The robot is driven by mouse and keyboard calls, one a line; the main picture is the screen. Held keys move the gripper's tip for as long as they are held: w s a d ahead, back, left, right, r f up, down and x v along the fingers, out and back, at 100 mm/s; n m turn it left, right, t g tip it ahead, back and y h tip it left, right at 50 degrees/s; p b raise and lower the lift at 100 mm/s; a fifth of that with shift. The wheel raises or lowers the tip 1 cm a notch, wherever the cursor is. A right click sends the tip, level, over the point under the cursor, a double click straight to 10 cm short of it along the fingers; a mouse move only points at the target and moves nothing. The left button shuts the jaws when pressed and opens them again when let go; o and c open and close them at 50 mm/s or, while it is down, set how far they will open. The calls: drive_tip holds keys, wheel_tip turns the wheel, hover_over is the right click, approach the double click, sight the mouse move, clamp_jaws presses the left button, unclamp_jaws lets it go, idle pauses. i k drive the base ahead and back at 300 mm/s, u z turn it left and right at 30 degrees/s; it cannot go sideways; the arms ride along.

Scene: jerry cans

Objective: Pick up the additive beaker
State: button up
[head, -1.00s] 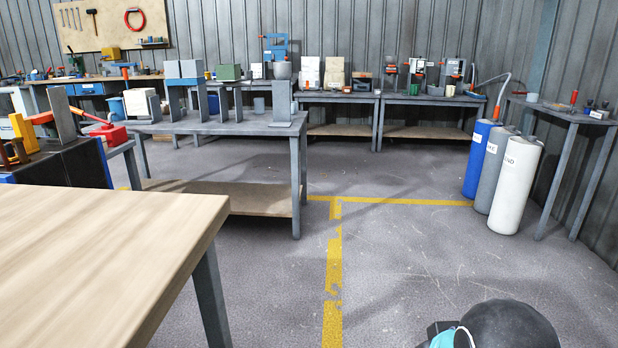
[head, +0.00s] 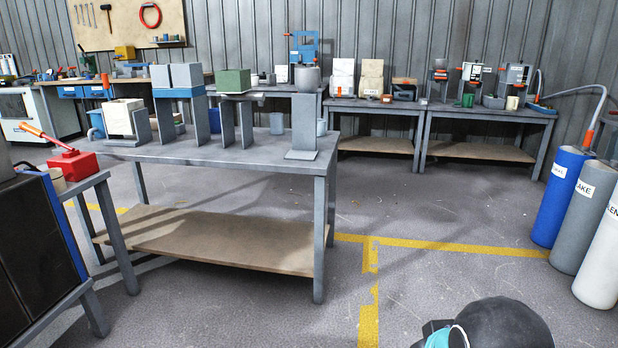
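I cannot tell for sure which vessel is the additive beaker. Several small cups show: a grey cup (head: 276,123) and a paler grey-blue cup (head: 321,127) on the near grey bench, a beige cup (head: 512,102) on the far right bench, and a beige cup (head: 57,181) beside the red tool at left. My gripper's fingers are not in view; only a dark rounded part of my arm shows at the bottom right.
The near grey bench (head: 230,151) with a lower shelf stands ahead at left, holding blocks on stands. Blue, grey and white cylinders (head: 563,195) stand at the right. A black cabinet (head: 30,255) is at left. The floor between is open, with yellow lines.

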sight(319, 128)
drive_tip(key=u, duration=0.15)
drive_tip(key=i, duration=1.85)
drive_tip(key=u, duration=0.2)
